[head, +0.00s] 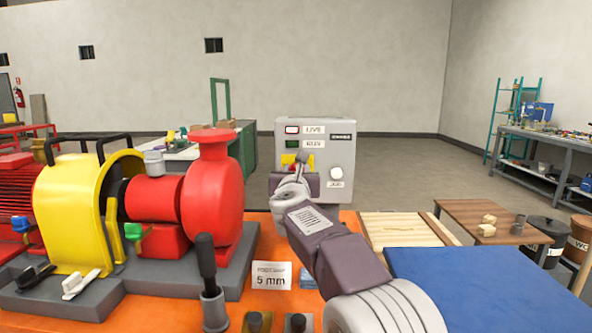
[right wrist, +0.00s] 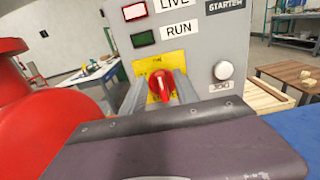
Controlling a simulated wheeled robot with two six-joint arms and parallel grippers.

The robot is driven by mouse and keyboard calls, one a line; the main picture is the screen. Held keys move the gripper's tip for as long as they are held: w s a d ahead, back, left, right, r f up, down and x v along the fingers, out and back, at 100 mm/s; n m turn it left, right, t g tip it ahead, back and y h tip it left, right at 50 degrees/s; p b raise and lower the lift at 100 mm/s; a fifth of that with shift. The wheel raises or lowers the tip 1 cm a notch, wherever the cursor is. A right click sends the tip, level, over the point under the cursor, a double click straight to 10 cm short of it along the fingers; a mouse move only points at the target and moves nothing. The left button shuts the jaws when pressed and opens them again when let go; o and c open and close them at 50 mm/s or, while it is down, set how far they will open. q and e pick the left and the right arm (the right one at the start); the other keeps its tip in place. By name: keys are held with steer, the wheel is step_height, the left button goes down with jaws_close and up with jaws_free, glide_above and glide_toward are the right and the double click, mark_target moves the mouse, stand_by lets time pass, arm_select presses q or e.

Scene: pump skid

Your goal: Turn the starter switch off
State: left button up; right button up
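The grey starter box (head: 341,150) stands at the back of the orange skid. Its red rotary switch (right wrist: 161,86) sits on a yellow plate (right wrist: 146,66), with its handle close to upright. Small lettering above it looks like ON. My right gripper (right wrist: 161,88) is at the switch, one finger on each side of the red handle, with gaps showing; it also shows in the head view (head: 297,172), where it hides most of the switch. My left gripper is out of view.
A white button (right wrist: 223,70) is right of the switch. A red pump (head: 212,200) and yellow guard (head: 75,215) stand left of the box. A black-handled tool (head: 206,258) stands upright in front. A blue surface (head: 480,285) and slatted wooden board (head: 405,230) lie right.

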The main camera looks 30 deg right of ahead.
steer(key=shift+w+d, duration=0.2)
steer(key=shift+w, duration=0.2)
jaws_close()
